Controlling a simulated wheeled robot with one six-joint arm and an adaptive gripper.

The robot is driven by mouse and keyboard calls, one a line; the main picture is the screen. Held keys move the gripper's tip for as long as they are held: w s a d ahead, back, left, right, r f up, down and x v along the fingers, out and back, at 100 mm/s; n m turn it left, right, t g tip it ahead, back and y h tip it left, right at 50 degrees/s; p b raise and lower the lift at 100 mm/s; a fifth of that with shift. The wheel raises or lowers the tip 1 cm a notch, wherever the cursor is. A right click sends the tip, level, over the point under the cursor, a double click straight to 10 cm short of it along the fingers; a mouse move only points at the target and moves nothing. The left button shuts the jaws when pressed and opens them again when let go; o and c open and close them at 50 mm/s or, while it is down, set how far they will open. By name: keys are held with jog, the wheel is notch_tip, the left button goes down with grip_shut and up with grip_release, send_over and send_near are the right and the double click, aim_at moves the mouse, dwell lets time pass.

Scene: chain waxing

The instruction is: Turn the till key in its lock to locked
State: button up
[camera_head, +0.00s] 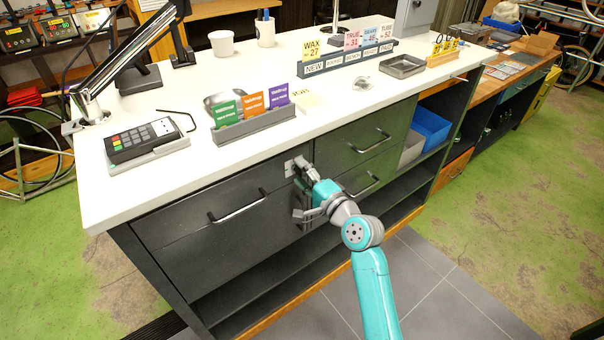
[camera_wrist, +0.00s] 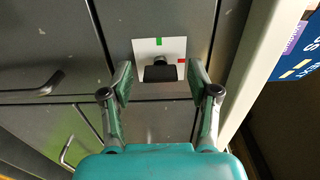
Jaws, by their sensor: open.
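The till key (camera_wrist: 160,74) has a dark, broad head and stands in its lock in the wrist view. The white lock plate (camera_wrist: 143,48) around it is fixed to the grey drawer front. The plate has a green mark (camera_wrist: 159,41) above the key and a red mark (camera_wrist: 181,61) to its right. My gripper (camera_wrist: 160,80) is open, with one finger on each side of the key and gaps visible between. In the head view my gripper (camera_head: 301,168) is at the drawer front just under the counter edge; it hides the key, and part of the lock plate (camera_head: 289,168) shows beside it.
Drawer handles (camera_head: 238,210) stick out on the left and right (camera_head: 370,142) of the lock. The white counter (camera_head: 200,165) overhangs above, with a card terminal (camera_head: 143,140) and a grey card holder (camera_head: 254,124). Open shelves lie below; the floor in front is clear.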

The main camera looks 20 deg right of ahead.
jog(key=v, duration=1.2)
jog(key=shift+f, duration=0.1)
